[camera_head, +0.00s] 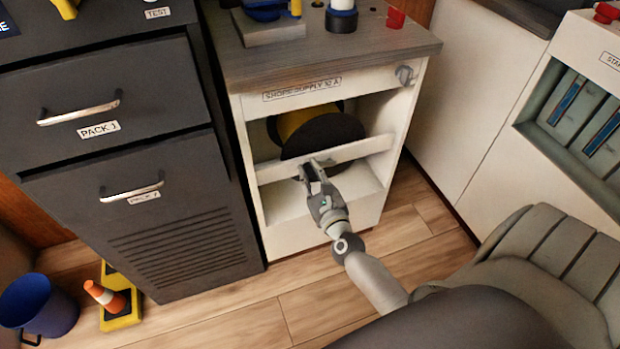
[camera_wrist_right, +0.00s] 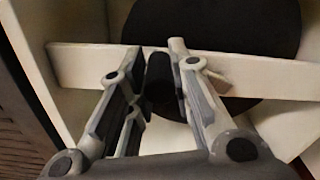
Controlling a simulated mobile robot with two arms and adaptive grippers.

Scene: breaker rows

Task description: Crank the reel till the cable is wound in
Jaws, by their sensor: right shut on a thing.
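The reel (camera_head: 325,137) has a black disc in front and yellow behind it. It sits in the open bay of the white cabinet marked "SHORE SUPPLY 32 A". My right gripper (camera_head: 313,170) is at the lower edge of the disc, by the white crossbar. In the right wrist view the reel's disc (camera_wrist_right: 215,40) fills the top, and the gripper (camera_wrist_right: 160,80) is shut on the dark, round crank handle (camera_wrist_right: 160,72) between its fingers. The rest of the crank is mostly hidden. I cannot make out a loose cable. My left gripper is not in view.
The white crossbar (camera_head: 360,151) runs across the bay just in front of the reel. A dark drawer cabinet (camera_head: 190,190) stands close on the left.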

